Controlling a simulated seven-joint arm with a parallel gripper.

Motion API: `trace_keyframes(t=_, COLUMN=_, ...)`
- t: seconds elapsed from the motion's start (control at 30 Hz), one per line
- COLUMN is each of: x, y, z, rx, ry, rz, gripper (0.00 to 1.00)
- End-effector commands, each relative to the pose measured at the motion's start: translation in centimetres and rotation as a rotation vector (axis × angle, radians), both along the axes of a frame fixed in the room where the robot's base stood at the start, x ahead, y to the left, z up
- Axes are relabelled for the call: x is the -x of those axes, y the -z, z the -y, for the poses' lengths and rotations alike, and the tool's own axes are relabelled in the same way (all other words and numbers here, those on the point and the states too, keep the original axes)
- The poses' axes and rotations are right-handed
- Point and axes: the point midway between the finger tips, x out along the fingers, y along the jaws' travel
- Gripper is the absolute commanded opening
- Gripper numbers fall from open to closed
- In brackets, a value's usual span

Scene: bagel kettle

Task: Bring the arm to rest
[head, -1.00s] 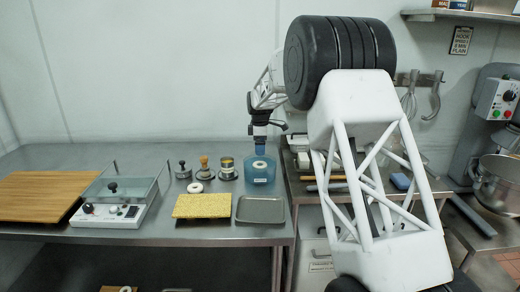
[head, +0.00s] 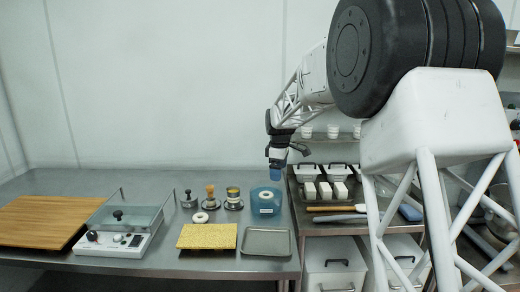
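My gripper (head: 276,174) hangs pointing down in the air, above and slightly right of the blue kettle. Its tip end looks blue and small; I cannot tell whether the fingers are open or shut, and no held object can be made out. The blue see-through kettle (head: 259,208) stands upright on the steel table, apart from the gripper. A white ring-shaped bagel (head: 265,195) shows in the kettle. My arm comes in from the right side.
A yellow board (head: 207,237) and a grey tray (head: 267,241) lie at the table's front. Several small jars or stamps stand behind them. A glass-lidded white device (head: 117,243) and wooden board (head: 40,218) are left. White containers (head: 325,190) stand right, near the arm.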

Motion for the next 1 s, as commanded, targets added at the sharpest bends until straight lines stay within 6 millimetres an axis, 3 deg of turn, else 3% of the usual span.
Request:
trace_keyframes(t=0.5, x=12.6, y=-5.5, z=4.1, rx=-0.019, ry=0.297, rz=0.044, gripper=1.00)
trace_keyframes(t=1.0, x=25.4, y=-7.8, z=7.2, rx=-0.048, ry=0.583, rz=0.083, gripper=1.00)
